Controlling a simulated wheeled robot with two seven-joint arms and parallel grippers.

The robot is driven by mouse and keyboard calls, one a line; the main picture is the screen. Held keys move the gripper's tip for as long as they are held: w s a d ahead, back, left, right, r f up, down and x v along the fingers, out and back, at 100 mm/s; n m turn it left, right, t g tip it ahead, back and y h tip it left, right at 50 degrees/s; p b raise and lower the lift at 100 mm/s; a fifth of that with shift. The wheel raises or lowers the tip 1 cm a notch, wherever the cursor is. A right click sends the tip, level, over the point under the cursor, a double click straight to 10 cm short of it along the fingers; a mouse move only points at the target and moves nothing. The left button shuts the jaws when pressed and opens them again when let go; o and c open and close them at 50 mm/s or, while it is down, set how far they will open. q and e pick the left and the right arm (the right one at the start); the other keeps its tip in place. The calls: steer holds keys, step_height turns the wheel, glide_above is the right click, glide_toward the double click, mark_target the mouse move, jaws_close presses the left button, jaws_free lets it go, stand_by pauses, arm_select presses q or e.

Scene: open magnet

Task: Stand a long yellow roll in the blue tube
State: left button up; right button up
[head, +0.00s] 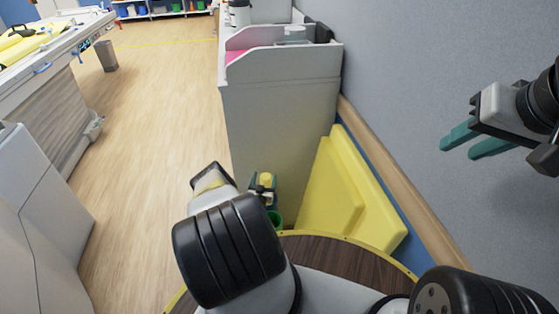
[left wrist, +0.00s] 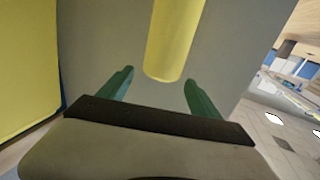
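A yellow roll (left wrist: 176,38) shows in the left wrist view. Its rounded end lies between the tips of my left gripper (left wrist: 158,77), whose teal fingers are apart, with a gap on each side of the roll. In the head view a small yellow end (head: 267,180), apparently the roll, shows among dark teal parts beyond my left forearm, which hides much there. I cannot make out a blue tube for sure. My right gripper (head: 463,146) is open and empty, high at the right by the wall.
A grey cabinet (head: 277,130) stands ahead, with a pink-lined tray on top. Yellow mats (head: 345,195) lean on the right wall. A round dark wooden top (head: 335,252) with a yellow rim is close in front. Open wooden floor (head: 160,110) lies to the left.

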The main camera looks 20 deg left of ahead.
arm_select(q)
steer(key=v, duration=0.7)
steer(key=shift+s, duration=0.4)
steer(key=shift+s+d, duration=0.1)
stand_by(0.5)
